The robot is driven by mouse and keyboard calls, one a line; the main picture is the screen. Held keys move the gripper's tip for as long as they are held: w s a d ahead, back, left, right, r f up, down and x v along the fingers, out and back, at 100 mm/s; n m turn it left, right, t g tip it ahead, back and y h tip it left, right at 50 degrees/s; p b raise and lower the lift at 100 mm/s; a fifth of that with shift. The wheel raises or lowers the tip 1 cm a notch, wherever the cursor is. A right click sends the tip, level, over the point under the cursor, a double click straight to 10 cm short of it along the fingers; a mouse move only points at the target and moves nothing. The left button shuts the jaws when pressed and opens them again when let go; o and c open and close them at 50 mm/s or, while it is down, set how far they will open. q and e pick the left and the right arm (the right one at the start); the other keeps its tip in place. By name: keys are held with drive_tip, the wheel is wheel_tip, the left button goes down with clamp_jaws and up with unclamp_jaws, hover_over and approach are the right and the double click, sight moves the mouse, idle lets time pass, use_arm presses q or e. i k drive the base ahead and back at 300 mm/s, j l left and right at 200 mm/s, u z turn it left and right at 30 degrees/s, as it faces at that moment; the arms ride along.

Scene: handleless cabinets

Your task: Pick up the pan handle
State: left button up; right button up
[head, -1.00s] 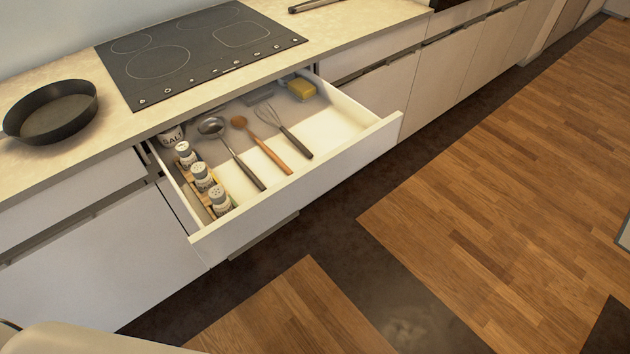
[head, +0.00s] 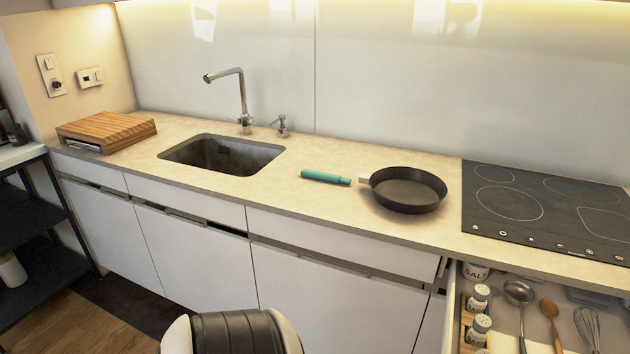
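The teal pan handle (head: 325,177) lies on the countertop between the sink and the pan. The black frying pan (head: 406,194) rests on the counter, left of the cooktop. A short pale metal stub on the pan's left side points toward the handle. A small gap seems to separate the handle from this stub. Neither of my grippers is in view; a cream and black part of my own body shows at the bottom edge.
A sink (head: 221,156) with a faucet (head: 239,100) lies left of the handle. A wooden board (head: 107,131) is at the far left. The cooktop (head: 545,208) is at the right, above an open drawer (head: 452,318) with utensils and jars. The counter around the handle is clear.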

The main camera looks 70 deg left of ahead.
sight(321, 176)
drive_tip(key=u, duration=2.15)
